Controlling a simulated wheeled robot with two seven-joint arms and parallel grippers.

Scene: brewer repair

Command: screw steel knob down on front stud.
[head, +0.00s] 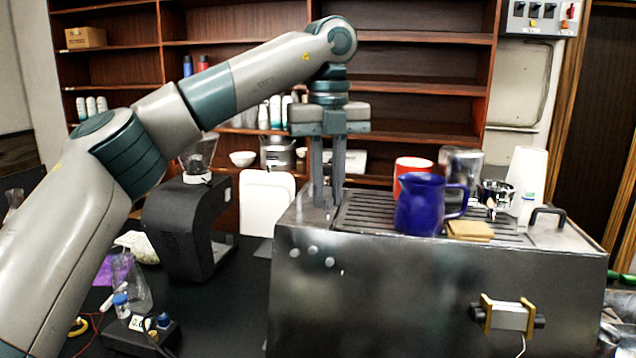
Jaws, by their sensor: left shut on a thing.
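My left gripper (328,200) points straight down at the left end of the top of the steel brewer (420,295). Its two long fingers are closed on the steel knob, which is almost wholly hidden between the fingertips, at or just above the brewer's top. The front stud is hidden too, so I cannot tell how far down the knob sits. My right gripper is not in view.
On the brewer's top stand a blue pitcher (419,205), a red cup (411,168), a tan block (469,230) and a white cup stack (527,180). A black grinder (180,225) stands left. Shelves (420,70) are behind.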

